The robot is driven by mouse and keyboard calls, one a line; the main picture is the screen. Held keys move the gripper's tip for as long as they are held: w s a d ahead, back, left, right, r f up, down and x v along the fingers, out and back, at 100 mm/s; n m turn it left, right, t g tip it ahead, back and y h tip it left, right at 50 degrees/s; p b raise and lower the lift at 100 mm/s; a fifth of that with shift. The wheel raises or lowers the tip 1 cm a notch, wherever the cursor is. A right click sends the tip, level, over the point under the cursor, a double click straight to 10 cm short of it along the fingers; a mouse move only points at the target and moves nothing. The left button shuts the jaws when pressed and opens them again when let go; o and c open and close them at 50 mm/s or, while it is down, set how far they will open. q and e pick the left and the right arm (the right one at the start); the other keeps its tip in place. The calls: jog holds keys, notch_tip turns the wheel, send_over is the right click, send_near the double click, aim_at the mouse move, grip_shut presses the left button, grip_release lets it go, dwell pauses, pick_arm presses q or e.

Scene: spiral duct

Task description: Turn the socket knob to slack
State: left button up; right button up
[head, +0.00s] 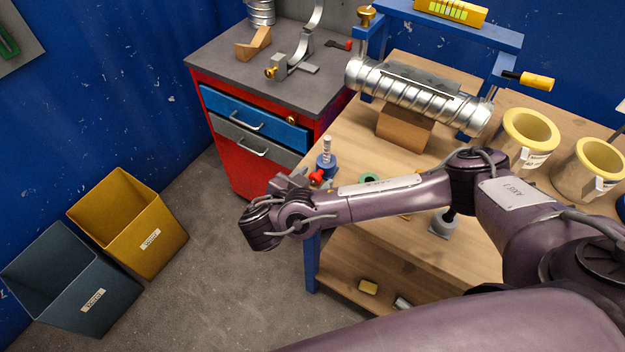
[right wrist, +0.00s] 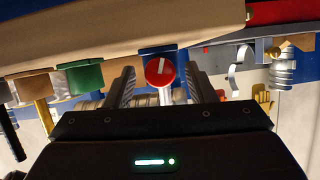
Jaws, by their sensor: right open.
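The socket knob (head: 316,177) is small and red, on a blue socket (head: 326,162) with an upright silver post at the bench's left corner. In the right wrist view the red knob (right wrist: 160,72) faces me, its white pointer line roughly upright in that picture. My right gripper (head: 299,181) is close to the knob at the bench's left edge. In the right wrist view my right gripper (right wrist: 161,86) is open, one finger on each side of the knob. The fingers look clear of it; the exact depth gap cannot be told. My left gripper is out of view.
The wooden bench (head: 352,134) carries a silver spiral duct (head: 420,97) on a brown block and yellow-rimmed rolls (head: 528,135). A red cabinet (head: 232,160) stands behind left. A yellow bin (head: 135,225) and a grey bin (head: 75,285) stand on the floor. Floor left of the bench is free.

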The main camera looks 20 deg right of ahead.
jog(key=c, duration=1)
jog(key=shift+r+p, duration=0.1)
jog(key=shift+p, duration=0.45)
jog(key=n+g+h+p, duration=0.1)
jog(key=n+p, duration=0.1)
jog(key=p, duration=0.1)
jog(key=shift+w+a+r+p, duration=0.1)
jog(key=shift+r+p, duration=0.05)
jog(key=shift+p, duration=0.15)
jog(key=shift+n+g+h+p, duration=0.45)
jog(key=shift+n+p, duration=0.35)
jog(key=shift+p, duration=0.2)
pick_arm(q)
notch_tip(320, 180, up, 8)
jog(key=p, duration=0.1)
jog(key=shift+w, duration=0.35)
pick_arm(e)
jog(key=shift+w+f+n+g+h, duration=0.1)
jog(key=shift+f+n+g+h, duration=0.2)
jog(key=shift+n, duration=0.3)
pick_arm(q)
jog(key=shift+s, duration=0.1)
pick_arm(e)
jog(key=o, duration=1)
